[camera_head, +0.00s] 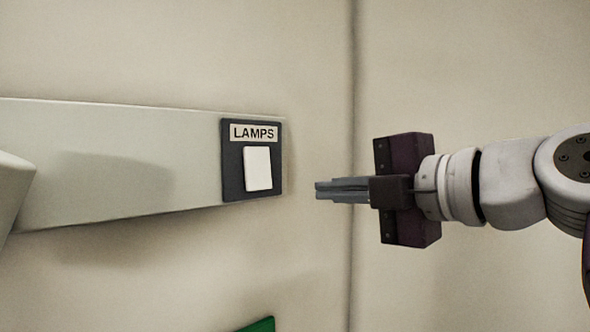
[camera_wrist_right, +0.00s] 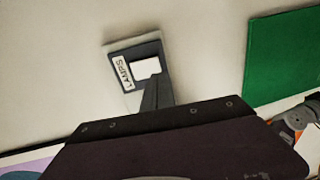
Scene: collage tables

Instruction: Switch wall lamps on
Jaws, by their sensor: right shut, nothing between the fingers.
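The lamp switch is a white rocker (camera_head: 257,169) on a dark plate (camera_head: 232,180) labelled "LAMPS", at the right end of a pale wall panel (camera_head: 130,165). My right gripper (camera_head: 318,190) is shut and empty, to the right of the plate in the head view, with its fingertips pointing left toward it and a visible gap between. In the right wrist view the rocker (camera_wrist_right: 146,68) shows just beyond the fingertips (camera_wrist_right: 155,80), which overlap the plate's lower edge in the picture. Whether they touch it cannot be told there. My left gripper is not in view.
A green panel (camera_wrist_right: 285,55) shows at the right of the right wrist view, and a green corner (camera_head: 262,325) at the bottom of the head view. A vertical wall seam (camera_head: 352,70) runs behind my right fingers. The wall around the switch is bare.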

